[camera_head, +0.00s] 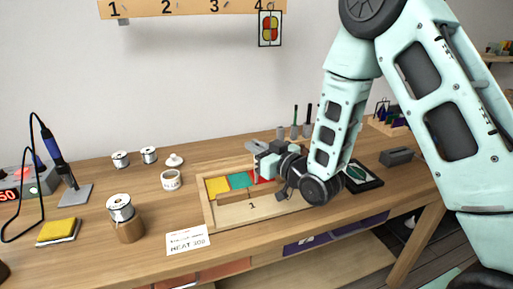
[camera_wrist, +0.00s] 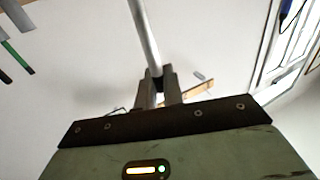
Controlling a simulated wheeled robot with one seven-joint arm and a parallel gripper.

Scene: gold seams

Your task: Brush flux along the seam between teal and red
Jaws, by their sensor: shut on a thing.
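The teal piece (camera_head: 239,180) lies in a wooden tray (camera_head: 207,213), between a yellow piece (camera_head: 217,186) on its left and a red piece (camera_head: 262,180) on its right. The seam between teal and red is partly hidden by my gripper (camera_head: 257,148). My gripper is above the tray's back edge, over the teal and red. It is shut on a thin pale rod, apparently the flux brush (camera_wrist: 143,35), which also shows at my gripper (camera_wrist: 157,85) in the wrist view. I cannot tell whether its tip touches the pieces.
An open white pot (camera_head: 171,181) stands left of the tray, with a lid (camera_head: 174,160) behind it. Solder spools (camera_head: 120,160), a soldering iron (camera_head: 60,165), a yellow sponge (camera_head: 58,229) and a white card (camera_head: 187,240) lie left. A dark frame (camera_head: 371,183) lies right of the tray.

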